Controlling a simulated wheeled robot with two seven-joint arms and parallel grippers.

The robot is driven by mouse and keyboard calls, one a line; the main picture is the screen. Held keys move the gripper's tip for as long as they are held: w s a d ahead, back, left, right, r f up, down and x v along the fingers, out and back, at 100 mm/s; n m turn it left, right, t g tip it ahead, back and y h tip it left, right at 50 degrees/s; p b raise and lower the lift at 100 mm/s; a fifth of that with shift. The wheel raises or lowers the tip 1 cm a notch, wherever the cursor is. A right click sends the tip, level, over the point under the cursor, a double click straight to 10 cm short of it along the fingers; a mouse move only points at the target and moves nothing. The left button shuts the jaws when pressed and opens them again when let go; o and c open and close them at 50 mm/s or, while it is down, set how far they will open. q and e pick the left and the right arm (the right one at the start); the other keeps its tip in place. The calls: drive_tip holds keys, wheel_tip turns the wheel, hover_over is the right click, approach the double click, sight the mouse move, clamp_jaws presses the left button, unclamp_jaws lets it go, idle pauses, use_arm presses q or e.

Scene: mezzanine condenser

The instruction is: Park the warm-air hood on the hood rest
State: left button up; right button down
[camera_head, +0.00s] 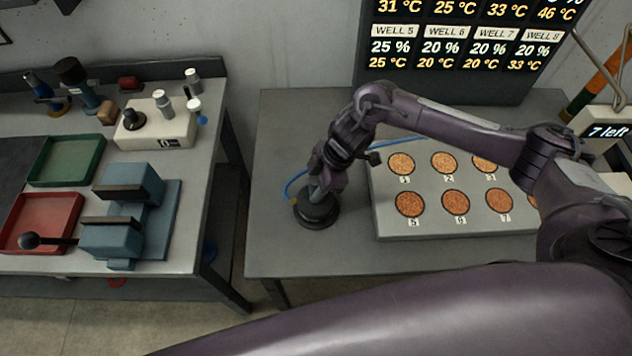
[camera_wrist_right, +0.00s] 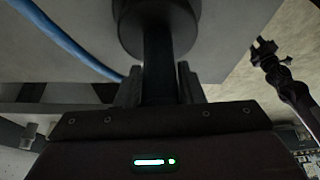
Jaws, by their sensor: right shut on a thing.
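The warm-air hood (camera_head: 317,211) is a dark round piece with an upright handle and a blue hose. It is at the left of the bench, left of the well block. My right gripper (camera_head: 319,187) is over it, shut on its handle. In the right wrist view, the gripper (camera_wrist_right: 160,88) has the dark handle between its fingers, with the round hood (camera_wrist_right: 155,25) beyond. I cannot tell whether the hood touches the bench or hangs just above it. I cannot make out a separate hood rest. My left gripper (camera_wrist_right: 265,52) seems to show small in the wrist view.
The grey well block (camera_head: 430,227) has several numbered wells with brown grainy contents. The blue hose (camera_head: 291,183) runs behind the hood. A gap separates this bench from the left table, which bears a green tray (camera_head: 45,181), a red tray (camera_head: 14,249) and a blue-grey device (camera_head: 155,226).

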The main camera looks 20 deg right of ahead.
drive_tip(key=shift+f, duration=0.15)
drive_tip(key=c, duration=0.9)
unclamp_jaws()
drive_tip(key=shift+c, duration=0.2)
drive_tip(key=shift+r, duration=0.2)
drive_tip(key=shift+d+r, duration=0.1)
drive_tip(key=shift+r, duration=0.15)
drive_tip(key=b+v, duration=0.3)
drive_tip(key=v, duration=0.8)
drive_tip(key=shift+r, duration=0.2)
